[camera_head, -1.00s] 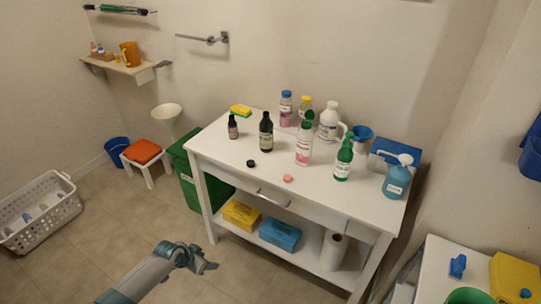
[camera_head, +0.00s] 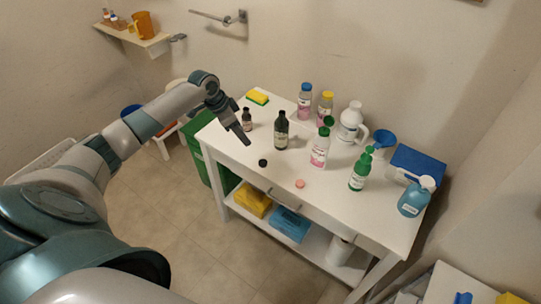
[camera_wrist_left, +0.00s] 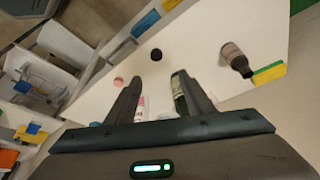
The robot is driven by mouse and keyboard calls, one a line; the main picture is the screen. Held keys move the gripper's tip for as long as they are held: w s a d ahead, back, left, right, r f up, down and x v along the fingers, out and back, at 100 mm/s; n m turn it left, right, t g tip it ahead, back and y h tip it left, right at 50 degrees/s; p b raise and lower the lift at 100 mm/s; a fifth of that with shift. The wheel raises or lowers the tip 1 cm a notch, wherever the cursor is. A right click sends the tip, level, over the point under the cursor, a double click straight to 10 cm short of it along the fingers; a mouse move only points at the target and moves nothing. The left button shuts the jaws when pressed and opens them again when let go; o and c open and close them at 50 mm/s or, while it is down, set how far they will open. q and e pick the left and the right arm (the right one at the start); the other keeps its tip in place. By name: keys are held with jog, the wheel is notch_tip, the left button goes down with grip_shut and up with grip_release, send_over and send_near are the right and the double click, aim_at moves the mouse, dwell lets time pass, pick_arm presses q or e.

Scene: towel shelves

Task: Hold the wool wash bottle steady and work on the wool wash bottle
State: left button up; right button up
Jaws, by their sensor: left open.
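Several bottles stand upright on the white table; their labels are too small to read, so I cannot tell which is the wool wash bottle. A pink-and-white bottle with a green top (camera_head: 320,150) stands mid-table, and a dark bottle (camera_head: 281,131) stands left of it. A small brown bottle (camera_head: 247,119) stands near the left end. My left gripper (camera_head: 243,137) is open and empty above the table's left front edge, by the brown bottle. In the left wrist view, the dark bottle (camera_wrist_left: 179,92) shows partly behind one finger of the gripper (camera_wrist_left: 157,82). My right gripper is not in view.
A black cap (camera_head: 263,163) and a pink cap (camera_head: 299,184) lie near the table's front (camera_head: 340,203). A green pump bottle (camera_head: 360,172), a blue jug (camera_head: 415,197) and a white jug (camera_head: 350,122) stand to the right. A sponge (camera_head: 257,97) lies at the back left.

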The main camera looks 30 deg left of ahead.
pick_arm(q)
jog(key=shift+s+d+r, duration=0.1)
jog(key=shift+s, duration=0.1)
jog(key=b, duration=1.2)
send_near(263, 163)
jog(key=shift+w+f, duration=0.45)
jog(key=shift+f, duration=0.15)
jog(key=shift+w+f, duration=0.45)
jog(key=shift+f, duration=0.2)
jog(key=shift+f, duration=0.1)
